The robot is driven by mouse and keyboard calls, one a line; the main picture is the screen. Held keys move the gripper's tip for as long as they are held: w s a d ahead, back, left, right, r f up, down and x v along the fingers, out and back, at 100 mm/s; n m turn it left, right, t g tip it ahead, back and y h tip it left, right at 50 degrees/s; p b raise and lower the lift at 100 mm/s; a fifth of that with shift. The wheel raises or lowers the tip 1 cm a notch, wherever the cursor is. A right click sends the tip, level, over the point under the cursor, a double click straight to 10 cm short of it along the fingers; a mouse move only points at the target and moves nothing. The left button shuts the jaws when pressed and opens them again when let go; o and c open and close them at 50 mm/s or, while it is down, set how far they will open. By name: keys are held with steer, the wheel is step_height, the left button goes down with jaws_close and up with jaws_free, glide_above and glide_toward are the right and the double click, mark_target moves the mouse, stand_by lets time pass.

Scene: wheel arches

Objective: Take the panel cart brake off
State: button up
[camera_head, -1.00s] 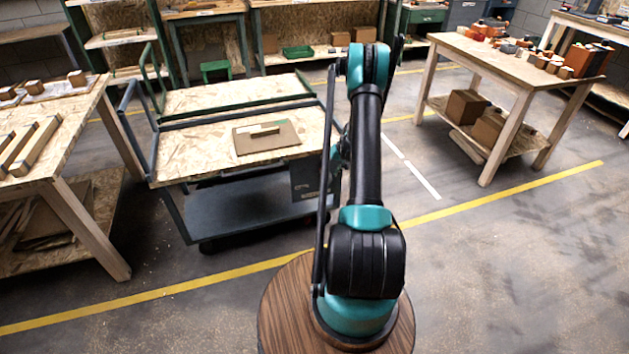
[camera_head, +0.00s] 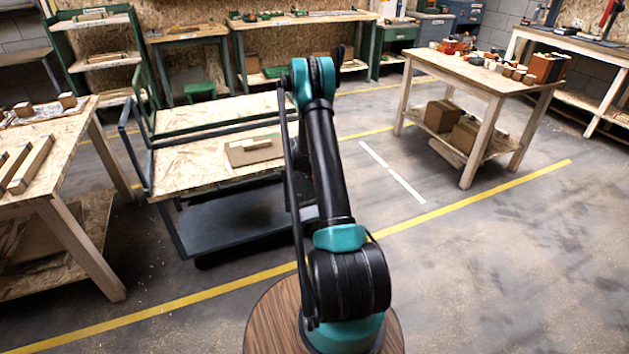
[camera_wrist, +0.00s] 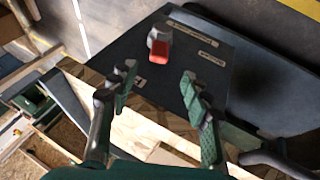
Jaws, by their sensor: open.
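The panel cart (camera_head: 195,172) stands left of my arm, with a chipboard top and a dark lower shelf. In the wrist view, a dark plate (camera_wrist: 215,72) with pale labels sits at the cart's side. A red lever (camera_wrist: 160,52) on a grey knob-like mount stands out from this plate; I take it to be the brake. My gripper (camera_wrist: 159,75) is open and empty. Its two fingers are apart, with the red lever beyond their tips, roughly between them; contact is not visible. In the head view my arm hides the gripper and the plate.
A wooden bench (camera_head: 60,182) stands close at the cart's left. Another table (camera_head: 475,75) with small goods is at the right. The floor right of my arm is clear.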

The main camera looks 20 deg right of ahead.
steer(key=x, duration=1.1)
jaws_close()
